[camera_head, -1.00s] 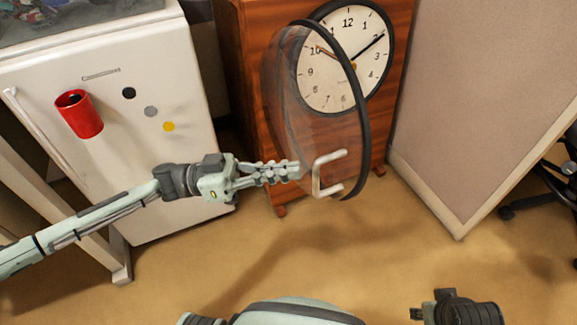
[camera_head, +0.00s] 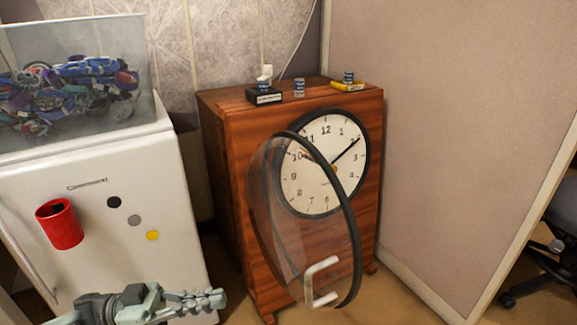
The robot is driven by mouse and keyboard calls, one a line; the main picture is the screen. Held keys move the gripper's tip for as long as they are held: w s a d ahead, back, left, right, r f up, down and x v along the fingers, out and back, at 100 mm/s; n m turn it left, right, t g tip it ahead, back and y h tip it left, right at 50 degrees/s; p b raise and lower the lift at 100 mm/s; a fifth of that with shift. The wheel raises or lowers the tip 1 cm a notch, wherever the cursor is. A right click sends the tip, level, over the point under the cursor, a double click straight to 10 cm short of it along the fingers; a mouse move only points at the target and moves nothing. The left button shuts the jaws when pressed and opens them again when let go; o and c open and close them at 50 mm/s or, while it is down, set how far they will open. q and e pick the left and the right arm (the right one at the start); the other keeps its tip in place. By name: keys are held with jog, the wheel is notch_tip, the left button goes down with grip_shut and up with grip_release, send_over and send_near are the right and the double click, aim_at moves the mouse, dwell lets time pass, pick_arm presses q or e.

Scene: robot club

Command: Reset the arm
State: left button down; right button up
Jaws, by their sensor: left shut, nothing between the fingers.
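My left gripper (camera_head: 207,299) is low in the head view, left of the clock cabinet. Its fingers are together and hold nothing. It is apart from the white handle (camera_head: 320,281) of the clock's glass door. The clear round door (camera_head: 353,245) with a black rim stands swung open in front of the clock face (camera_head: 318,180). The clock is set in the front of a brown wooden cabinet (camera_head: 230,165). My right gripper is not in view.
A white fridge (camera_head: 100,170) with a red cup (camera_head: 59,223) and round magnets stands at left, under a glass case of models (camera_head: 70,85). Small items (camera_head: 264,88) sit on the cabinet top. A beige partition (camera_head: 450,120) and office chair (camera_head: 545,250) are at right.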

pick_arm(q)
jog(key=w+d+f+n+t+y, duration=0.3)
jog(key=w+n+t+y, duration=0.15)
jog(key=w+t, duration=0.35)
jog(key=w+a+f+n+t+y, duration=0.4)
jog(key=f+n+y, duration=0.25)
jog(key=y, duration=0.25)
jog(key=s+a+f+n+g+y+p, duration=0.1)
jog(key=s+a+f+n+g+y, duration=0.1)
jog(key=s+a+f+g+y, duration=0.65)
jog(key=s+f+g, duration=0.1)
jog(key=s+f, duration=0.2)
jog(key=s, duration=0.4)
jog(key=s+f+g, duration=0.2)
jog(key=s+f, duration=0.2)
jog(key=s, duration=0.3)
jog(key=shift+a+f+h+p, duration=0.3)
jog(key=shift+a, duration=0.1)
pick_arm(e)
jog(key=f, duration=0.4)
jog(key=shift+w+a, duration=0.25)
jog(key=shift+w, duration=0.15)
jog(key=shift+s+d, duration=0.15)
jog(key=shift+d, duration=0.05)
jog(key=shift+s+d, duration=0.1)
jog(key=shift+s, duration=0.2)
